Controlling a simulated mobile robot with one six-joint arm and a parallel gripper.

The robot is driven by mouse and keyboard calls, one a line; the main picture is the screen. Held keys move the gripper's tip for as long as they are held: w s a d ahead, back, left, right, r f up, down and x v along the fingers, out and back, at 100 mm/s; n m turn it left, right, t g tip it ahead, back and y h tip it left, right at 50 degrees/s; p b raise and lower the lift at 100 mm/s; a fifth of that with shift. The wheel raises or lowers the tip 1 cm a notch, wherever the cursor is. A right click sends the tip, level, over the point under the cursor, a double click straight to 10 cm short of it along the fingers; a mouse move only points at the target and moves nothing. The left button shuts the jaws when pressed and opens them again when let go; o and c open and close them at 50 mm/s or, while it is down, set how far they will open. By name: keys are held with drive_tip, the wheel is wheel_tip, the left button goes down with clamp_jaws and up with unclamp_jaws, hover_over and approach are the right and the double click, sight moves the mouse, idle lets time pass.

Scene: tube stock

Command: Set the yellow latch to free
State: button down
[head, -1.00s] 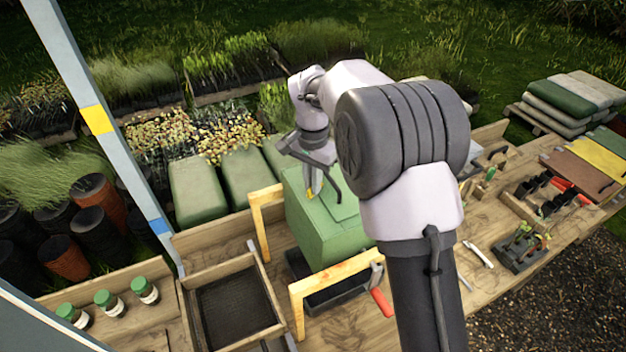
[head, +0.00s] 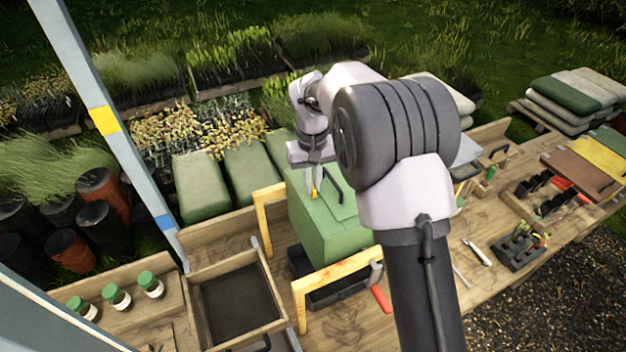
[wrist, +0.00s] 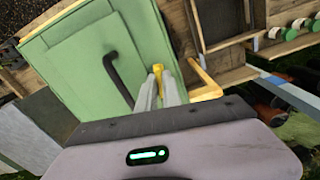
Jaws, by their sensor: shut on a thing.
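The yellow latch (head: 314,192) is on top of a green box (head: 325,233), near its left edge in the head view. My gripper (head: 313,178) reaches down onto it from above. In the wrist view the fingers (wrist: 158,80) are close together at the yellow latch (wrist: 192,68), shut on it. The latch's lower part is hidden by the fingers. Beside it on the green lid (wrist: 75,55) is a dark bar handle (wrist: 118,78). The lid looks closed.
Wooden frames (head: 335,276) stand at the box's front and left. A mesh-bottomed wooden tray (head: 265,337) and several green-capped jars (head: 116,296) are on the bench to the left. A red-handled tool (head: 381,298) is by the front frame. Grey-green sacks lie behind.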

drive_tip(key=shift+n, duration=0.8)
drive_tip(key=c, duration=1.5)
unclamp_jaws()
wheel_tip(320, 180, up, 17)
drive_tip(key=shift+r+p, duration=0.2)
drive_tip(key=shift+p, duration=0.2)
